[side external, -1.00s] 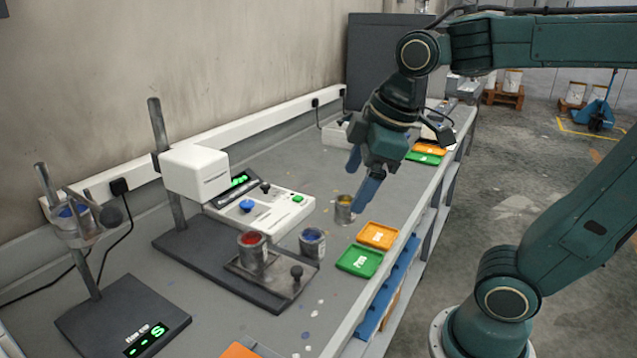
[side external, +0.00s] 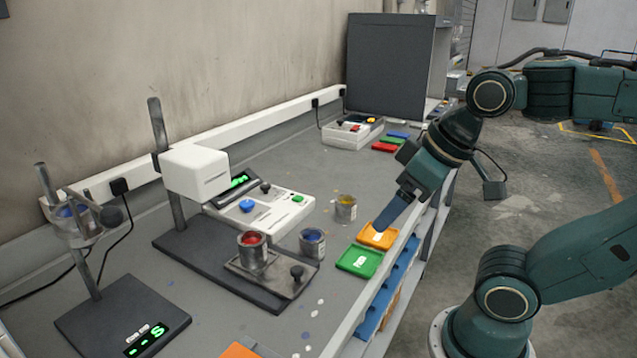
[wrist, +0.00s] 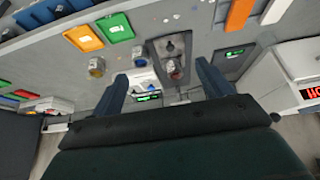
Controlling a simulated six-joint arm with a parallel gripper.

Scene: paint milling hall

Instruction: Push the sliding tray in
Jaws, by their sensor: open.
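An open can of red paint (side external: 252,256) stands on the tray. The tray also shows in the wrist view (wrist: 172,46), with the red can (wrist: 174,69) on it. My gripper (side external: 381,228) is open and empty, apart from the tray, over the orange dish near the bench's front edge. Its two blue fingers also show in the wrist view (wrist: 160,88).
A can of blue paint (side external: 312,242) stands close beside the tray. A can of yellow paint (side external: 345,208) is further back. An orange dish (side external: 388,236) and a green dish (side external: 352,265) lie by the front edge. The flow cup stand (side external: 80,215) is at left.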

